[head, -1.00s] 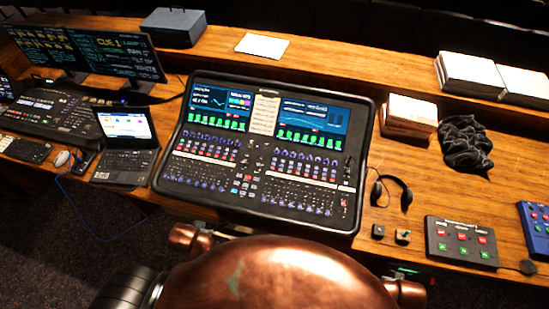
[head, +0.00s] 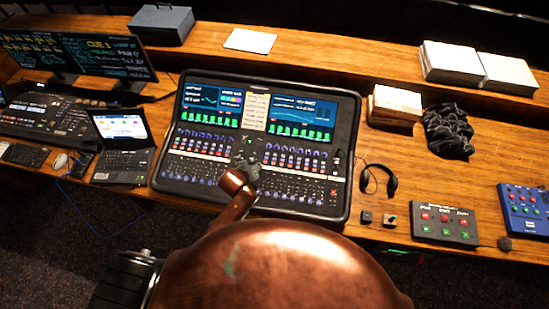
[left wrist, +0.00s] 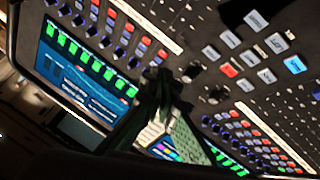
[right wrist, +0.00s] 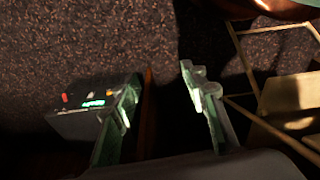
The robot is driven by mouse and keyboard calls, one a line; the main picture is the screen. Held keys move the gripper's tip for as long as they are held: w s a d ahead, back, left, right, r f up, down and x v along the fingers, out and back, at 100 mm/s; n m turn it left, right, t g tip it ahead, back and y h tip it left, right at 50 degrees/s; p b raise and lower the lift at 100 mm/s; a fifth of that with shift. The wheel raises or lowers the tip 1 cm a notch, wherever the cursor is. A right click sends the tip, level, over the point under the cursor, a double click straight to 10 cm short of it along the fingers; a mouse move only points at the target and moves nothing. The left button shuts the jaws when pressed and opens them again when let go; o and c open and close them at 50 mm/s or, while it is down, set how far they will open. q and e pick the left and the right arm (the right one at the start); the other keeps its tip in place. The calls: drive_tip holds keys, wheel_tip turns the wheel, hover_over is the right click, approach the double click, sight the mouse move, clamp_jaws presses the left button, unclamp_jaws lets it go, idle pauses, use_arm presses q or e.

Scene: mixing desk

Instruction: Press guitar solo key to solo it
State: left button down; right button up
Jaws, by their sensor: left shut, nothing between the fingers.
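The mixing desk (head: 342,190) lies on the wooden table, with two lit screens, rows of knobs, red and blue keys and faders. My left gripper (head: 250,172) is over its middle and hides part of the centre section. In the left wrist view the closed, empty fingers (left wrist: 160,88) point at the panel; I cannot tell whether they touch it. Rows of red and blue keys (left wrist: 246,124) and a block of larger keys (left wrist: 262,52) show there. The labels are too small to read, so I cannot pick out the guitar solo key. My right gripper (right wrist: 163,100) is open and empty, away from the desk.
A laptop (head: 124,150) stands left of the desk. Headphones (head: 390,182), a small keypad box (head: 444,224) and a blue box (head: 527,211) lie to the right. Books (head: 396,105) and a black cloth (head: 448,130) are behind them. A small lit box (right wrist: 80,122) is near my right gripper.

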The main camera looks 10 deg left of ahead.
use_arm(q)
drive_tip(key=w+d+r+n+t+h+p, duration=0.1)
drive_tip(key=w+d+r, duration=0.2)
drive_tip(key=w+d, duration=0.2)
drive_tip(key=w, duration=0.3)
drive_tip(key=shift+w+r, duration=0.15)
drive_tip(key=shift+w, duration=0.15)
use_arm(e)
drive_tip(key=s+f, duration=0.5)
drive_tip(key=s, duration=0.6)
drive_tip(key=shift+s+d+f+g, duration=0.2)
drive_tip(key=shift+d+f+g, duration=0.05)
drive_tip(key=shift+f+g, duration=0.15)
use_arm(q)
drive_tip(key=b, duration=0.7)
hover_over(274, 159)
drive_tip(key=s, duration=0.1)
wheel_tip(274, 159, down, 8)
drive_tip(key=shift+a+r, duration=0.1)
drive_tip(key=shift+r, duration=0.1)
drive_tip(key=shift+f+b, duration=0.4)
drive_tip(key=shift+f, duration=0.2)
use_arm(e)
wheel_tip(274, 159, down, 8)
drive_tip(key=shift+r, duration=0.15)
drive_tip(key=shift+s, duration=0.1)
use_arm(q)
drive_tip(key=shift+f, duration=0.1)
